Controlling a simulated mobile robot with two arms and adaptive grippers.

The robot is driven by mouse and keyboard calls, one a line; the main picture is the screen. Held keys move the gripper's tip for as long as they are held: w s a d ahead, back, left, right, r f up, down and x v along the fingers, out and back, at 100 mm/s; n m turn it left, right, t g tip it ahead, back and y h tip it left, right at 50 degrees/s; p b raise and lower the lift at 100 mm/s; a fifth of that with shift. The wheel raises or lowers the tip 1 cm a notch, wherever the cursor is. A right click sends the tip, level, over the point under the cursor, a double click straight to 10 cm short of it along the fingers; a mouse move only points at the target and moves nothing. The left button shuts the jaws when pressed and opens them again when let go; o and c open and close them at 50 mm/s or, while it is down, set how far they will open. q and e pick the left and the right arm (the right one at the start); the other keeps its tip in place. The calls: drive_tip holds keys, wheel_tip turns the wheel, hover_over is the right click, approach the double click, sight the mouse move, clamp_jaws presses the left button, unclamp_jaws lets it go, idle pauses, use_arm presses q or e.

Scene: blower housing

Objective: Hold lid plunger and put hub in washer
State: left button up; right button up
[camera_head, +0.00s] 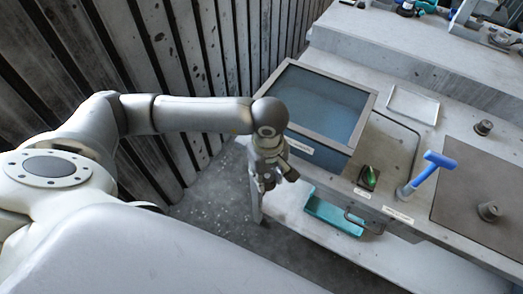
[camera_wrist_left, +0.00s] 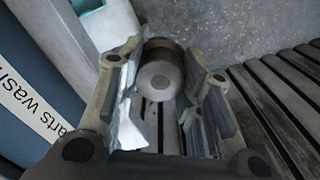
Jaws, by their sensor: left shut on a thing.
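My left gripper (camera_head: 268,182) hangs in front of the near left corner of the washer (camera_head: 322,152), a dark blue box with a grey rim. In the left wrist view my fingers (camera_wrist_left: 165,100) are shut on a grey cylinder, the hub (camera_wrist_left: 158,78). The washer's label shows at the left of that view (camera_wrist_left: 30,105). A framed, bluish panel covers or opens the washer top; I cannot tell which. A small green knob (camera_head: 370,176) on a dark base sits beside the washer and may be the lid plunger. My right gripper is not in view.
A teal tray (camera_head: 333,214) lies on the lower shelf. A slatted wall (camera_head: 170,60) runs behind my arm.

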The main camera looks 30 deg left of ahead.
use_arm(q)
drive_tip(key=w+r+n+p, duration=0.2)
drive_tip(key=r+n+p, duration=0.2)
drive_tip(key=r+n, duration=0.2)
drive_tip(key=w+d+r+n+p, duration=0.1)
drive_tip(key=w+r+n+p, duration=0.2)
drive_tip(key=r+n, duration=0.4)
drive_tip(key=shift+d+r+n+p, duration=0.15)
drive_tip(key=shift+r+n+p, duration=0.15)
drive_tip(key=shift+n+p, duration=0.65)
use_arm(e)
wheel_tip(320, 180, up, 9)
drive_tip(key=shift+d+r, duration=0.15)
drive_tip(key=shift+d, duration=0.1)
use_arm(q)
drive_tip(key=shift+w+n, duration=0.1)
drive_tip(key=shift+n, duration=0.15)
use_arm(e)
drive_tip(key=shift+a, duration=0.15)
